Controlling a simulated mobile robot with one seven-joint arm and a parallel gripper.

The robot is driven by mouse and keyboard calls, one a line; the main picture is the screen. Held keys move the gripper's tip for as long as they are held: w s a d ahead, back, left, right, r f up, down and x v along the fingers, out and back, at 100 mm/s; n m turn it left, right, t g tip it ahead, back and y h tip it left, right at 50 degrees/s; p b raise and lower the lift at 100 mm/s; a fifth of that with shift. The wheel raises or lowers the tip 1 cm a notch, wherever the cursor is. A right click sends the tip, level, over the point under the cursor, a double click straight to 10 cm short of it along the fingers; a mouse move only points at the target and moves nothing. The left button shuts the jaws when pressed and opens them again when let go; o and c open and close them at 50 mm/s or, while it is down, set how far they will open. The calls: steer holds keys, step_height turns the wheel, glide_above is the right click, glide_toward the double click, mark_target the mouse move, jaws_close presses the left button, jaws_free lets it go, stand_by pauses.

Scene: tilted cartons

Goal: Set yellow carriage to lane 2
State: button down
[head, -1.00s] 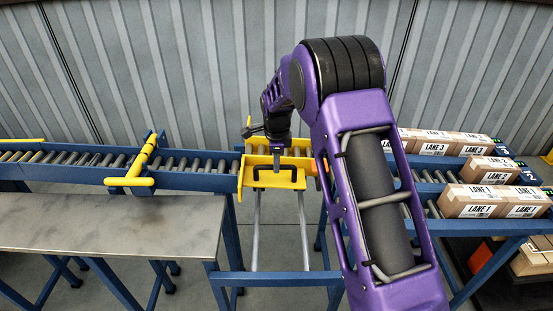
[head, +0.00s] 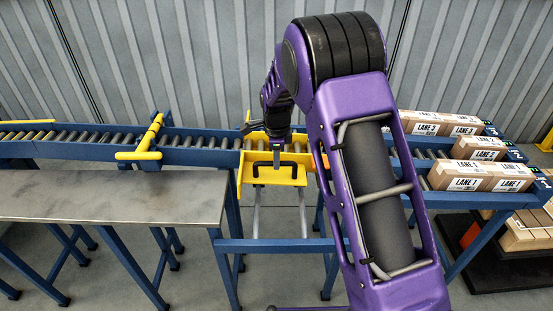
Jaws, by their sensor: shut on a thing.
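The yellow carriage (head: 281,181) sits on two rails in the gap between the feed conveyor at left and the lanes at right. It has a black handle (head: 254,171) on its near side. My gripper (head: 277,161) points down at the carriage and is shut on its handle; the fingertips are small and partly hidden. Lane 2 (head: 428,154) is the middle of three roller lanes at right. My arm hides the place where the carriage meets the lanes, so I cannot tell which lane it lines up with.
Cartons (head: 465,178) stand on the lanes at right, with labels facing front. A yellow gate (head: 140,155) crosses the feed conveyor (head: 205,157). A steel table (head: 110,198) stands at front left. A blue cross beam (head: 285,246) closes the near end of the rails.

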steer(key=c, duration=0.8)
jaws_free()
steer(key=shift+o, duration=0.2)
steer(key=s+r+p, duration=0.2)
steer(key=s+r, duration=0.1)
steer(key=r, duration=1.4)
steer(key=shift+s, duration=0.15)
steer(key=shift+d+r, duration=0.1)
